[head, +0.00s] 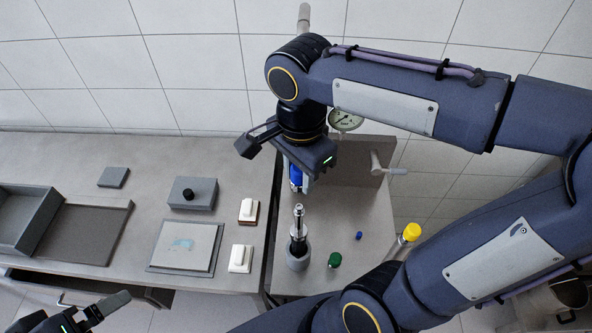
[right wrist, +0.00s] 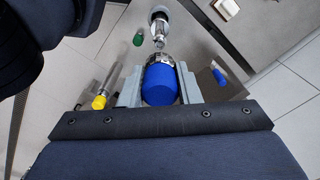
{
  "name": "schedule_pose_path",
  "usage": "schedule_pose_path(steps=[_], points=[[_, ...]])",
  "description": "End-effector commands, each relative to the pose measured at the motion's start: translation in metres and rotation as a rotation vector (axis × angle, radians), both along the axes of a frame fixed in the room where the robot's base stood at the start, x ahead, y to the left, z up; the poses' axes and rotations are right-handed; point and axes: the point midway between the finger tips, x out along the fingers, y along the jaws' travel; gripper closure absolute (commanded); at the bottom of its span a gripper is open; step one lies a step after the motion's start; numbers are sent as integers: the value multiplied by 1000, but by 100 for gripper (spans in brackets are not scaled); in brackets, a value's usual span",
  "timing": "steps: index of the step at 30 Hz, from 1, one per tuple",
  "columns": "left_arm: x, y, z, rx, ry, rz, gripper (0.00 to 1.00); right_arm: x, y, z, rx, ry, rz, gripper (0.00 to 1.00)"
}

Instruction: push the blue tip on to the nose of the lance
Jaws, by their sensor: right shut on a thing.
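My right gripper (head: 297,180) is shut on a blue piece (head: 295,174), taken to be the blue tip. In the right wrist view the blue piece (right wrist: 160,85) is rounded, with a knurled metal collar at its far end, between the grey jaws (right wrist: 160,88). The lance (head: 298,222) is a slim metal stem upright in a grey round holder (head: 298,257). Its nose is just below the held piece in the head view, apart from it. The lance (right wrist: 159,28) shows beyond the collar in the wrist view. My left gripper (head: 92,313) is low at left; its jaw opening is unclear.
A small blue piece (head: 359,236), a green-capped piece (head: 335,259) and a yellow-topped rod (head: 411,232) are right of the lance. Another blue item (right wrist: 219,76) is right of the jaws in the wrist view. A lever (head: 378,166) and gauge (head: 345,121) stand behind.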

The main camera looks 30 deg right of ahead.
Motion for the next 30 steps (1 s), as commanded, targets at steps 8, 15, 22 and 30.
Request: schedule_pose_path(steps=[8, 15, 22, 30], points=[[0, 0, 0, 0, 0, 0, 0, -2, 0, 2, -1, -1, -3, 97], [0, 0, -2, 0, 0, 0, 0, -2, 0, -2, -2, 0, -1, 97], [0, 0, -15, 0, 0, 0, 0, -2, 0, -18, -2, 1, -1, 97], [0, 0, -37, 0, 0, 0, 0, -1, 0, -44, -1, 0, -1, 97]])
